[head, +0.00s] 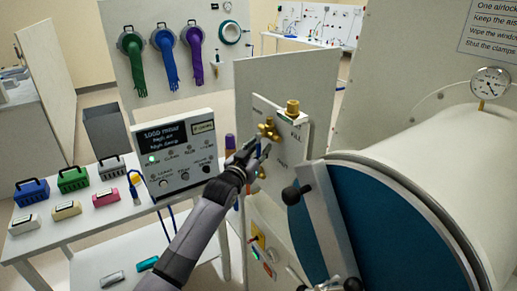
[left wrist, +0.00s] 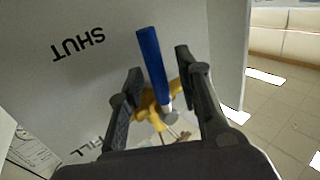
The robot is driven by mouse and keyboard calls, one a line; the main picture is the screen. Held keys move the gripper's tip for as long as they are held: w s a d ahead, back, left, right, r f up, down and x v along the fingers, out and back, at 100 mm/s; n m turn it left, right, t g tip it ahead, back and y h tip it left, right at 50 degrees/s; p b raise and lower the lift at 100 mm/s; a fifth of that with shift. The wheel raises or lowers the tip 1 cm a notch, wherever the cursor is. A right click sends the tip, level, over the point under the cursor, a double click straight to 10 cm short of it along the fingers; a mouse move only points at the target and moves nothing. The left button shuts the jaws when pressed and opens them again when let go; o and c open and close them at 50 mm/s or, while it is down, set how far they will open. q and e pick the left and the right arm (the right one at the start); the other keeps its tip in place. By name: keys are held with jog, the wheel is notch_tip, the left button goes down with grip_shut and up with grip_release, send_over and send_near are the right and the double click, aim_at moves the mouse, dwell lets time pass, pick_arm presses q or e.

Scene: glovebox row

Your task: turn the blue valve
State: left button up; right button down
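The blue valve handle (head: 257,149) hangs down from a brass valve body (head: 269,129) on a white panel (head: 291,138). In the left wrist view the blue lever (left wrist: 152,62) rises between my fingers, with the yellow brass body (left wrist: 150,106) behind it. My left gripper (head: 259,147) is at the handle, and its fingers also show in the left wrist view (left wrist: 158,62). They are open, one on each side of the lever, with a visible gap to it on both sides. The gripper partly hides the handle in the head view. My right gripper is not in view.
A blue round door (head: 390,235) with a clamp bar stands close on the right. A control box (head: 176,155) sits on a white table at the left, with coloured boxes. The panel carries "SHUT" lettering (left wrist: 78,43). A pressure gauge (head: 490,83) is at upper right.

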pick_arm(q)
grip_shut()
dwell(0.8)
